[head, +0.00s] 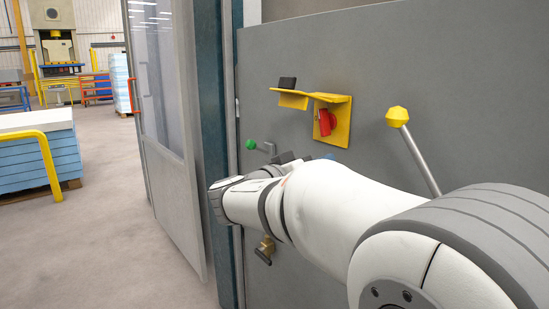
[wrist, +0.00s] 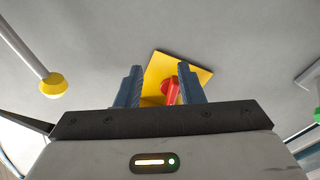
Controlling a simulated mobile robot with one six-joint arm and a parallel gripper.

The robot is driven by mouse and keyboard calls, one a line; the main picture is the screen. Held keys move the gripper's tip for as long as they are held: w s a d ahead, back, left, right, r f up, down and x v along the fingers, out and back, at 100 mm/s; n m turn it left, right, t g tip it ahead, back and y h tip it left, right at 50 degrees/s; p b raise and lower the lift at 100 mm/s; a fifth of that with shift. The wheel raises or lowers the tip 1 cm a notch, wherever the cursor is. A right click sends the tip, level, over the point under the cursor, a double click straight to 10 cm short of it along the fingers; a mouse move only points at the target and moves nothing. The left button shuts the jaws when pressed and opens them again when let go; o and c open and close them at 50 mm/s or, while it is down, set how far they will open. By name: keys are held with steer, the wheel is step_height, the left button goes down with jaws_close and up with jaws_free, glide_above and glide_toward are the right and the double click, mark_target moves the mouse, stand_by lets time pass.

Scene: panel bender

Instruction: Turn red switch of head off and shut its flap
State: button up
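The red switch (head: 326,121) sits on a yellow plate (head: 341,127) on the grey panel. Its yellow flap (head: 312,97) stands out from the panel above the switch, raised open, with a black tab (head: 288,83) at its left end. My gripper is mostly hidden behind my white arm in the head view, below and left of the switch. In the wrist view my gripper (wrist: 159,72) is open, its two blue-grey fingers apart with nothing held.
A lever with a yellow knob (head: 398,116) sticks out right of the switch. A green-knobbed handle (head: 251,145) and a brass valve-like fitting (head: 265,249) are on the panel's left side. A glazed door (head: 165,130) stands open at left. Open floor lies beyond, with a blue stack (head: 38,160).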

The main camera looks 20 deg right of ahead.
mark_target(321, 126)
steer(key=w+a+r+m+t+h+b, duration=0.2)
steer(key=w+a+r+t, duration=0.1)
steer(key=w, duration=0.1)
steer(key=x, duration=0.7)
steer(key=shift+s+d+r+p, duration=0.15)
steer(key=shift+s+r+p, duration=0.05)
steer(key=shift+p, duration=0.15)
